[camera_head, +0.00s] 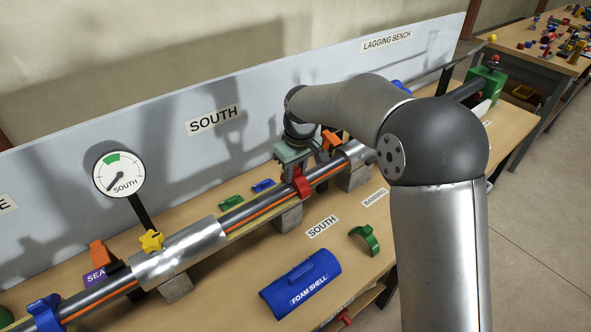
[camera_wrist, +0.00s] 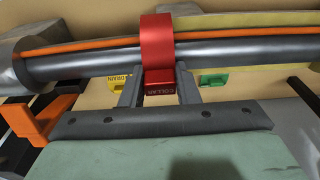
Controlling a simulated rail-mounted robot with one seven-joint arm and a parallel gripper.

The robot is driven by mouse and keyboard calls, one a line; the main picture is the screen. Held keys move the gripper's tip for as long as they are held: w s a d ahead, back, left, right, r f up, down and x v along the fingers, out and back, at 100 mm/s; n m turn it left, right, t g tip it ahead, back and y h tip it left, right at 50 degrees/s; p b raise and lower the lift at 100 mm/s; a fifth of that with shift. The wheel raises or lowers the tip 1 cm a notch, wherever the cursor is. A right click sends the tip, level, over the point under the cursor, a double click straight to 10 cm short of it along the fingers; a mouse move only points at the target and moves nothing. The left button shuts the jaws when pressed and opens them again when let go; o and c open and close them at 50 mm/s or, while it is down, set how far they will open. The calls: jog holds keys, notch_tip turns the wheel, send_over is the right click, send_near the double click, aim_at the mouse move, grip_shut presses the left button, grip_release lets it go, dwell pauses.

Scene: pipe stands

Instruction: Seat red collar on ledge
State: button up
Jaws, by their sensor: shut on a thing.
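The red collar (camera_head: 301,183) sits around the pipe (camera_head: 255,213) in the middle of the bench. In the wrist view the collar (camera_wrist: 157,40) curves over the pipe (camera_wrist: 90,63) and its orange stripe. Its tab, marked COLLAR, lies between the two fingers of my gripper (camera_wrist: 160,88), which is shut on it. A pale yellow strip (camera_wrist: 230,25) runs along the pipe right of the collar in the wrist view. I cannot single out the ledge.
An orange part (camera_wrist: 45,120) stands near my gripper. The blue foam shell (camera_head: 301,284) and a green clip (camera_head: 365,240) lie in front. The gauge (camera_head: 118,174) stands behind.

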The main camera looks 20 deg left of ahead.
aim_at(301, 180)
jog(key=shift+f, duration=0.1)
jog(key=o, duration=1.1)
jog(key=shift+c, duration=0.2)
notch_tip(301, 180, up, 17)
jog(key=s+d, duration=0.1)
jog(key=shift+d+r+b, duration=0.2)
jog(key=shift+d+b, duration=0.15)
jog(key=shift+b, duration=0.1)
jog(key=shift+s, duration=0.1)
jog(key=s+d+f+m, duration=0.2)
jog(key=s+d, duration=0.2)
jog(key=d, duration=0.3)
jog(key=s+d+f+m+h, duration=0.1)
jog(key=s+d+f+m, duration=0.15)
jog(key=d, duration=0.45)
jog(key=s+d+f+m, duration=0.1)
jog(key=s+d, duration=0.3)
jog(key=d, duration=0.3)
jog(key=s+d+f+m, duration=0.2)
jog(key=s+d+f, duration=0.2)
jog(key=s, duration=0.4)
jog(key=s+d+f+m, duration=0.3)
jog(key=s+d+f, duration=0.2)
jog(key=s, duration=0.3)
jog(key=shift+d+f, duration=0.3)
jog(key=shift+f, duration=0.15)
